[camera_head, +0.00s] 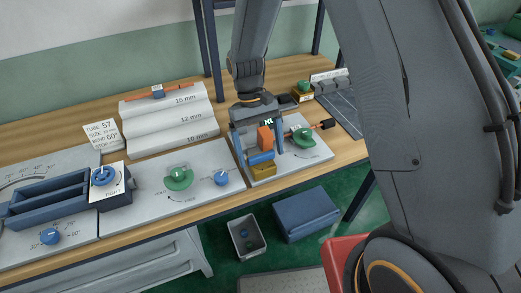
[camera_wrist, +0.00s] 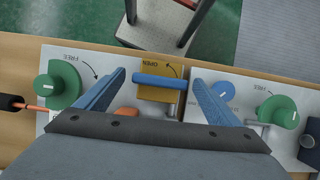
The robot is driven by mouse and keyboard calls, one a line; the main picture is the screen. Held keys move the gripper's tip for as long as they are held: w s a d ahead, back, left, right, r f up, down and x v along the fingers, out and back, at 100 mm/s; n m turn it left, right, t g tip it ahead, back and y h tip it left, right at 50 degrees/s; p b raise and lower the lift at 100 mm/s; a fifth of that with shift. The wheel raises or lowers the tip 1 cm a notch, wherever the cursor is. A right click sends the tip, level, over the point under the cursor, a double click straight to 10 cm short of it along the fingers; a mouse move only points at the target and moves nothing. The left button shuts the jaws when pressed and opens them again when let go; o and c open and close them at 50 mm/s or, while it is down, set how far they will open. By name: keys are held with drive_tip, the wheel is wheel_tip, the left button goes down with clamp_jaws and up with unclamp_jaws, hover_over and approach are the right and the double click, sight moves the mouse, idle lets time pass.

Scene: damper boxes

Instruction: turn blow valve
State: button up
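The blow valve shows as a blue bar handle (camera_head: 260,158) at a brass-yellow block (camera_head: 264,172), beside an orange part (camera_head: 265,138). In the wrist view the blue bar (camera_wrist: 160,81) lies across the yellow plate (camera_wrist: 157,94), which is marked OPEN with a curved arrow. My gripper (camera_head: 262,153) is open above the panel, pointing down. In the wrist view its two blue fingers (camera_wrist: 158,77) stand at either end of the bar, with small gaps visible. Whether the fingers reach down to the bar's height, I cannot tell.
A green knob (camera_head: 303,136) and an orange rod with a black end (camera_head: 327,124) are right of the valve. Another green knob (camera_head: 178,177) and a blue knob (camera_head: 221,177) are on the panel to the left. A grey bin (camera_head: 246,237) and blue box (camera_head: 307,214) stand on the floor.

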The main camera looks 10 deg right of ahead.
drive_tip(key=d+b+v, duration=0.1)
drive_tip(key=b+v, duration=0.1)
drive_tip(key=v, duration=0.5)
drive_tip(key=shift+a+r, duration=0.4)
drive_tip(key=shift+a, duration=0.15)
drive_tip(key=shift+w, duration=0.15)
drive_tip(key=s+d+r+m+t+y+b, duration=0.1)
drive_tip(key=s+d+t, duration=0.4)
drive_tip(key=s+d, duration=0.6)
drive_tip(key=d+r+m, duration=0.1)
drive_tip(key=d+m, duration=0.1)
drive_tip(key=shift+d+t+b, duration=0.35)
drive_tip(key=shift+t+b, duration=0.05)
